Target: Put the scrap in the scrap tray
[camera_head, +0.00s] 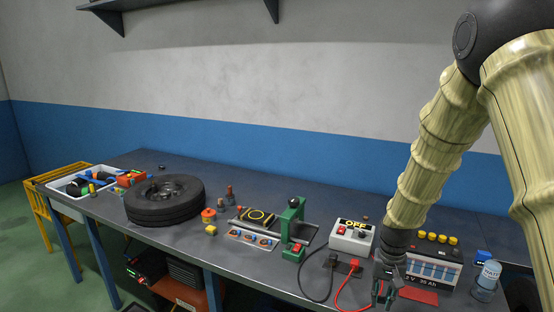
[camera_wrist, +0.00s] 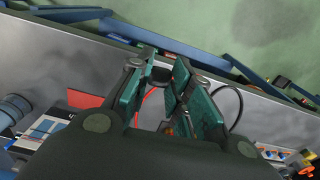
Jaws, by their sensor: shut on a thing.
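My gripper (camera_head: 384,292) is low over the front edge of the bench, in front of the battery. In the wrist view, its green-padded fingers (camera_wrist: 163,82) are closed on a small dark piece (camera_wrist: 159,75), mostly hidden between the pads. I cannot tell for certain that this piece is the scrap. A white tray (camera_head: 60,188) at the far left end of the bench holds several mixed items. I cannot tell whether it is the scrap tray, as no label is readable.
A tyre (camera_head: 165,200), a green press (camera_head: 293,222), an OFF switch box (camera_head: 352,236), a battery (camera_head: 432,268) and a water bottle (camera_head: 487,281) stand on the bench. Black and red cables (camera_head: 340,297) lie beside my gripper. A red mat (camera_head: 420,296) lies right of it.

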